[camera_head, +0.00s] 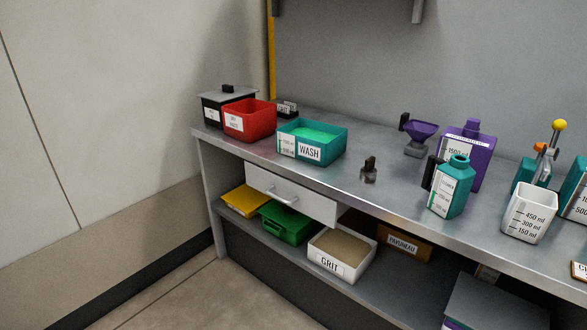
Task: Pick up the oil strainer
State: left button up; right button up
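A purple funnel-shaped piece (423,129) with a black handle-like part on its left stands towards the back of the grey workbench (375,205), on a grey base. It looks like the oil strainer, but no label on it is readable. It stands upright, to the left of a large purple jug (467,150), with a small gap between them. Neither of my grippers is in view.
A teal WASH tub (319,150), a red bin (249,120) and a dark lidded box (213,108) stand at the left. A small dark object (369,172) is mid-bench. A teal bottle (448,190) and white measuring cup (528,215) stand right. A lower shelf holds a GRIT tray (325,262).

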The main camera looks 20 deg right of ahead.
aim_at(368, 174)
jog(key=u, duration=0.2)
jog(key=i, duration=1)
jog(key=z, duration=2.4)
